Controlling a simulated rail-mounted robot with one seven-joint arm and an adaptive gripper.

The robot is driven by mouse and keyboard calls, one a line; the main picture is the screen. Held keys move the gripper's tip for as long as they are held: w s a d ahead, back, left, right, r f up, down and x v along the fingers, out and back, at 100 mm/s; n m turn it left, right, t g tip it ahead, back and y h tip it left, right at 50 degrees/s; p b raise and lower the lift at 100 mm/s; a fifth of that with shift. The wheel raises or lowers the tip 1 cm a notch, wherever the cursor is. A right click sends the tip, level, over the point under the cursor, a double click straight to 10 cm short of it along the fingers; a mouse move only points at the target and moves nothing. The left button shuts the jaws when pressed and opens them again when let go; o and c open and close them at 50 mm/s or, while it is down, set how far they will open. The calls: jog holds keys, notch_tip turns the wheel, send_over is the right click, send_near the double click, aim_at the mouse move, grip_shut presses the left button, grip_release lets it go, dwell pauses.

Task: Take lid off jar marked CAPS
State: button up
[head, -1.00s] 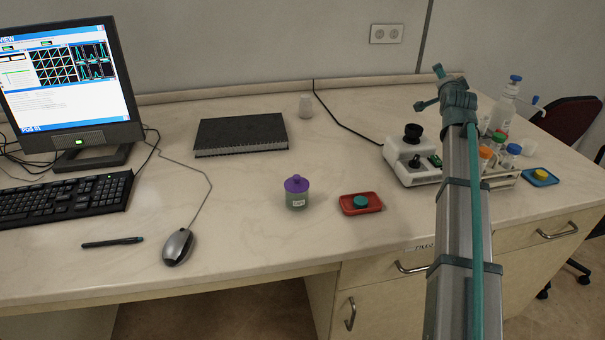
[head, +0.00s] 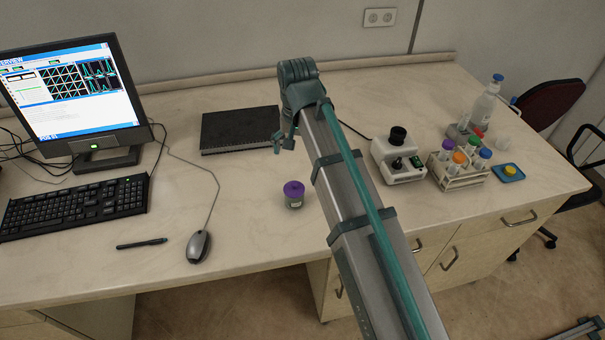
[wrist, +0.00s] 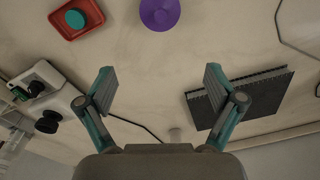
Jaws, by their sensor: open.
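The jar marked CAPS (head: 294,201) stands upright on the bench in the head view, a small greenish jar with a pale label too small to read. Its purple lid (head: 293,187) with a knob is on it. The lid also shows from above at the top middle of the wrist view (wrist: 160,13). My gripper (wrist: 160,85) is open and empty, its fingers wide apart, with the lid ahead of them and not between them. In the head view my gripper (head: 281,142) is above and behind the jar, pointing down.
A black notebook (head: 235,131) lies behind the jar. A red tray (wrist: 75,18) with a teal cap (wrist: 75,18) shows in the wrist view. A white vortex mixer (head: 398,160) and a tube rack (head: 458,172) stand to the right. Bench left of the jar is clear up to the mouse (head: 199,246).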

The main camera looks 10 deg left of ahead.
jog(key=s, duration=0.2)
jog(key=p, duration=0.1)
send_over(294, 184)
jog(key=w, duration=0.1)
jog(key=shift+g, duration=0.3)
notch_tip(294, 184, down, 5)
jog(key=shift+a, duration=0.1)
jog(key=shift+s+f+p, duration=0.2)
jog(key=shift+f+p, duration=0.4)
jog(key=shift+p, duration=0.05)
jog(key=shift+s+f+p, duration=0.15)
jog(key=shift+f+p, duration=0.6)
jog(key=shift+f, duration=1.3)
jog(key=c, duration=1)
jog(key=shift+c, duration=0.2)
